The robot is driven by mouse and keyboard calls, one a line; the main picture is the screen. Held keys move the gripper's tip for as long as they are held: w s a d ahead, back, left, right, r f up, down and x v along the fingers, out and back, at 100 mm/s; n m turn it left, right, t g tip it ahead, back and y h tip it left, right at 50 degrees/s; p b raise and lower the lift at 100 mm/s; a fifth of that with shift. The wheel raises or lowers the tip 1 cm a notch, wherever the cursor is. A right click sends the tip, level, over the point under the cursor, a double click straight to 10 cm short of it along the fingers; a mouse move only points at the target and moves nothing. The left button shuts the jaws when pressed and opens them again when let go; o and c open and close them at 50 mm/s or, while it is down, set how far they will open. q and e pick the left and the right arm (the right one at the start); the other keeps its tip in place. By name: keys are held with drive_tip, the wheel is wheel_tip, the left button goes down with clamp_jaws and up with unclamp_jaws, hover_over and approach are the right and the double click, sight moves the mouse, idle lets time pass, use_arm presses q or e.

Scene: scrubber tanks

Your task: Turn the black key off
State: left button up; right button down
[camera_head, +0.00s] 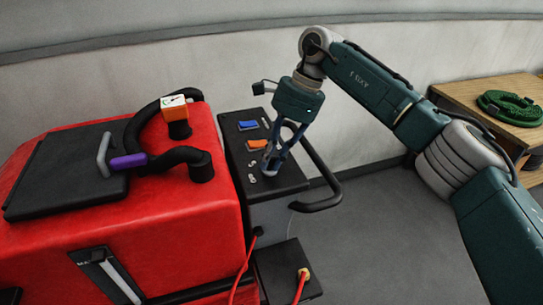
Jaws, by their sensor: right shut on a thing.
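The black control panel (257,177) is on the back of a red floor scrubber (130,240). My right gripper (270,166) reaches down from above to the panel's right side, its fingertips close together at the panel surface. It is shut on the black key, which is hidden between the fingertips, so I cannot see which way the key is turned. My left gripper is not in view.
A blue switch (248,125) and an orange switch (257,144) sit on the panel near the fingers. A black handle bar (325,200) curves out at the panel's right. A wooden shelf (480,92) holds a coiled green hose (510,107). Grey floor is clear between.

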drive_tip(key=shift+r, duration=0.1)
drive_tip(key=c, duration=1.6)
unclamp_jaws()
drive_tip(key=shift+c, duration=0.2)
drive_tip(key=v, duration=1.2)
